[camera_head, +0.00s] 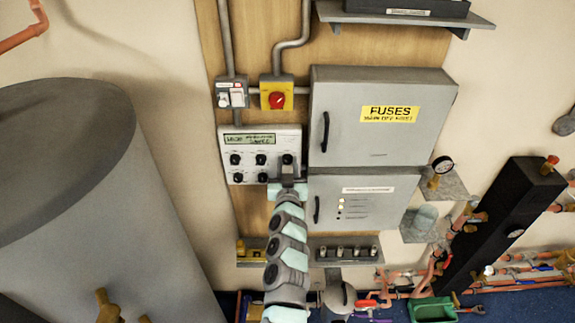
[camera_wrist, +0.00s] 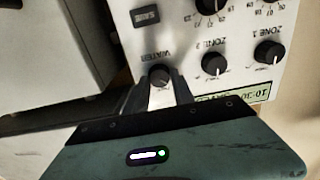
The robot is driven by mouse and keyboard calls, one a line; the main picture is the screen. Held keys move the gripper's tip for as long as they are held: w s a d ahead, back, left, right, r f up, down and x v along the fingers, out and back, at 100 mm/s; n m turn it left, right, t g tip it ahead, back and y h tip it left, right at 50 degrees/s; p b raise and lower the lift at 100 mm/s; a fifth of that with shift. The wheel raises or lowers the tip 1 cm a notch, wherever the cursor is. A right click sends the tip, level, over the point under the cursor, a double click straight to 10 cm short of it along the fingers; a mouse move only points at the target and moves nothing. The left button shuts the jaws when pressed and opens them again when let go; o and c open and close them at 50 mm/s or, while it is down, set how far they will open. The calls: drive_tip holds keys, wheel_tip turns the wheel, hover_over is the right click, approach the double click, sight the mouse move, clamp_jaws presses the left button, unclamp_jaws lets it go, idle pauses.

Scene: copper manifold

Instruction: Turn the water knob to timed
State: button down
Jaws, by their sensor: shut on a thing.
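The control panel (camera_head: 249,172) is a light grey box with a greenish display and rows of black knobs. The water knob (camera_head: 287,158) is the rightmost of its upper row. In the wrist view, which shows the panel upside down, the dark round water knob (camera_wrist: 160,75) sits by its "WATER" label. My gripper (camera_head: 288,170) reaches up to the panel from below. Its two fingers (camera_wrist: 160,88) are shut on the water knob. The fingers hide part of the knob, and I cannot read which setting it points at.
The zone 2 knob (camera_wrist: 215,64) and zone 1 knob (camera_wrist: 268,53) are close beside the water knob. The grey fuses cabinet (camera_head: 385,115) stands just right of the panel. A yellow box with a red rotary switch (camera_head: 277,99) is above. A large grey tank (camera_head: 150,220) is at left.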

drive_tip(key=shift+m, duration=0.4)
drive_tip(key=m, duration=0.3)
drive_tip(key=shift+d+f+m, duration=0.1)
drive_tip(key=shift+m, duration=2.3)
drive_tip(key=c, duration=1.1)
unclamp_jaws()
